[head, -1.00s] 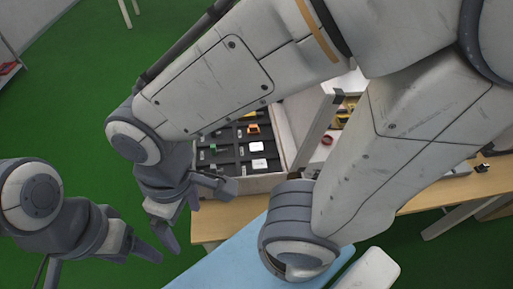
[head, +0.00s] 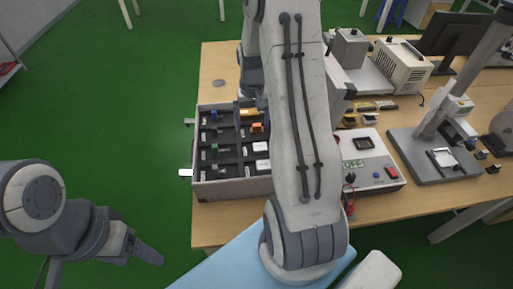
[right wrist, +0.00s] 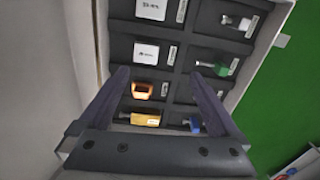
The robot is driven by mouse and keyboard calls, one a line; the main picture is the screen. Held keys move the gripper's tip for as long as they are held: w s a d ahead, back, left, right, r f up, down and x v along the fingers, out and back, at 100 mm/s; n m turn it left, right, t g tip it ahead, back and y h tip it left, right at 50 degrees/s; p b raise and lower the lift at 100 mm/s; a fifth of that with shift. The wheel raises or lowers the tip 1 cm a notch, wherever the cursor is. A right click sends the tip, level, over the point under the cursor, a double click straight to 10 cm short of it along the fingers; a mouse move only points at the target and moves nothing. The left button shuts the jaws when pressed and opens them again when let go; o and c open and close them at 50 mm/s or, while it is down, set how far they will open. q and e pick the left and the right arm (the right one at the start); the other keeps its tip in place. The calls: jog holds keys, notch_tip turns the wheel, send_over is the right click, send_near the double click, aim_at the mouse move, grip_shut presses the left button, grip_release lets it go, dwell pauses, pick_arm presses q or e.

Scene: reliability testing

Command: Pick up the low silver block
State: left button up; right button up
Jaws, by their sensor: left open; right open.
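A divided dark tray (head: 197,160) on the table holds small parts. A small silver block (head: 223,171) lies in its near left compartment; in the right wrist view it seems to be the silver piece with a pale end (right wrist: 238,22) at the upper right. I cannot be sure it is the low silver block. My right gripper (right wrist: 160,76) is open and empty above the tray, its fingers framing the orange part (right wrist: 142,91), apart from the silver piece. In the head view it is mostly hidden by my right arm. My left gripper (head: 140,250) is open over the floor, left of the table.
Green (right wrist: 222,68) and blue (right wrist: 193,124) parts and white labelled boxes (right wrist: 146,52) fill other compartments. Right of the tray stand a control box (head: 375,175), a grey test stand (head: 436,165) and a white device (head: 402,65).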

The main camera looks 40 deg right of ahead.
jog(key=d+f, duration=0.2)
jog(key=d, duration=0.1)
send_over(260, 146)
jog(key=shift+m, duration=0.4)
jog(key=f, duration=0.4)
jog(key=shift+d+f+p, duration=0.3)
jog(key=shift+p, duration=0.1)
jog(key=f, duration=0.1)
jog(key=f+p, duration=0.1)
jog(key=f, duration=0.2)
jog(key=shift+a+f+p, duration=0.25)
jog(key=shift+a+p, duration=0.05)
jog(key=shift+p, duration=0.1)
jog(key=shift+w+f, duration=0.1)
jog(key=shift+f, duration=0.4)
jog(key=c, duration=1.5)
